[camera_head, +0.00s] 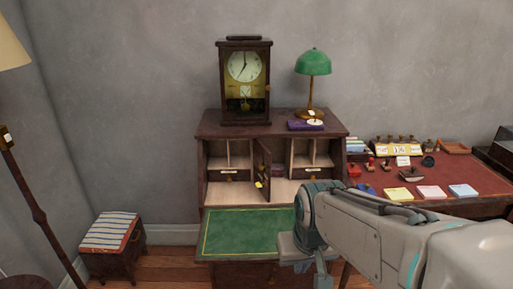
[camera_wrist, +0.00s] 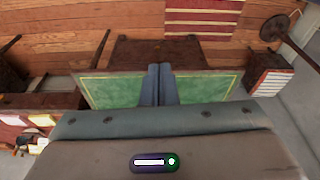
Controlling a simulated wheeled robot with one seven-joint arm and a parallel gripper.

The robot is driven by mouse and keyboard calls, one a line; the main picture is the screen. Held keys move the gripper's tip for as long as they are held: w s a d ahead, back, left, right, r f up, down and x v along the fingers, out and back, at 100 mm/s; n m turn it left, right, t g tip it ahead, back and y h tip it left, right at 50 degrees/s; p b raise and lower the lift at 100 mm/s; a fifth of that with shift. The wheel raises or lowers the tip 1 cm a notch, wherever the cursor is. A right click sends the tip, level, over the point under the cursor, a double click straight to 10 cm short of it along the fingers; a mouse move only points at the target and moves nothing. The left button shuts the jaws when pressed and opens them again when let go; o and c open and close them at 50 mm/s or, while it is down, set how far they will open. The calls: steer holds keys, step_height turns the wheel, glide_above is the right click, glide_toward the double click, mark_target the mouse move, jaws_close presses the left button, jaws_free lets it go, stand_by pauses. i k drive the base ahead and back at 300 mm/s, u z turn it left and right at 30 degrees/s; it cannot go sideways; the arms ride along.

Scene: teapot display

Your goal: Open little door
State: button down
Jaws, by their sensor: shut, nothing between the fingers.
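The little door (camera_head: 262,170) is a narrow dark wooden panel in the middle of the writing desk (camera_head: 212,130). It stands swung outward from its compartment, with a small yellow item (camera_head: 259,185) near its lower part. My gripper (camera_wrist: 161,68) is shut and empty, its two fingers side by side in the wrist view. It is over the green fold-down writing surface (camera_head: 240,232), which also shows in the wrist view (camera_wrist: 205,88). In the head view my wrist hides the right part of this surface, and the gripper is apart from the door.
A clock (camera_head: 244,75) and a green lamp (camera_head: 313,65) stand on the desk top. A red-topped table (camera_head: 450,180) with stamps and paper pads is at the right. A striped stool (camera_head: 110,232) and a floor lamp (camera_head: 35,195) are at the left.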

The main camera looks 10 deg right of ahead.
mark_target(262, 156)
steer(key=i, duration=0.95)
steer(key=z, duration=0.2)
